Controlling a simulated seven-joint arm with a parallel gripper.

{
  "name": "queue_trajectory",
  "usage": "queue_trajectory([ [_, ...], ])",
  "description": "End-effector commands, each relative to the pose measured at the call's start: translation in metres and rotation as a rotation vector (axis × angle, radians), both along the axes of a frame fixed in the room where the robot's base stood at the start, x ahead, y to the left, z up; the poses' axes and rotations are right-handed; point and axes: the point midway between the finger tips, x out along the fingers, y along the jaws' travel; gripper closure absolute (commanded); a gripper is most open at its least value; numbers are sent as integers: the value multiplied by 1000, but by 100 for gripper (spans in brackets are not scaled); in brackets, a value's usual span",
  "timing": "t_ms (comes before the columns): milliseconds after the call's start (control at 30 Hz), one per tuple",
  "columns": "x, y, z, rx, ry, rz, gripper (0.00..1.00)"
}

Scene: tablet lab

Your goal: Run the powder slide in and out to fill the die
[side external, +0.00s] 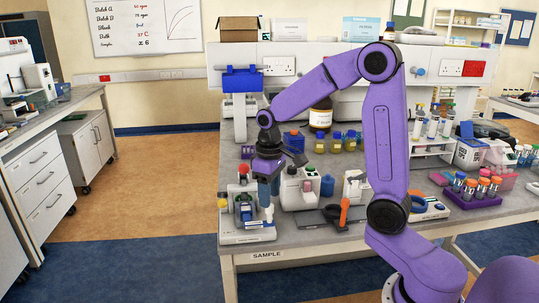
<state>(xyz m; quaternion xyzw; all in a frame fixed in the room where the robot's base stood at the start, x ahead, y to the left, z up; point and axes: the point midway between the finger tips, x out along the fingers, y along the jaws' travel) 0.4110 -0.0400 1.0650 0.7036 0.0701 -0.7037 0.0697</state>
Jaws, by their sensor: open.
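My gripper (268,208) points down over the device's right side, close to this piece. It is open, with nothing clearly held. The die and any contact with the fingers are too small or hidden to tell.
A white machine (293,190) with coloured knobs stands right of my gripper. An orange-handled tool (344,213) is near the front edge. Blue and yellow-filled jars (336,142) and a brown bottle (321,116) stand behind. A purple rack (470,198) of tubes is at the right.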

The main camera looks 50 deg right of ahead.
Motion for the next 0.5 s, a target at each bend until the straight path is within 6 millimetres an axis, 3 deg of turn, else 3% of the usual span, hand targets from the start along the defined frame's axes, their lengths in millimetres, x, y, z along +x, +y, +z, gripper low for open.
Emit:
queue_trajectory([
  [500,0,1,108,1,-4,0,49],
])
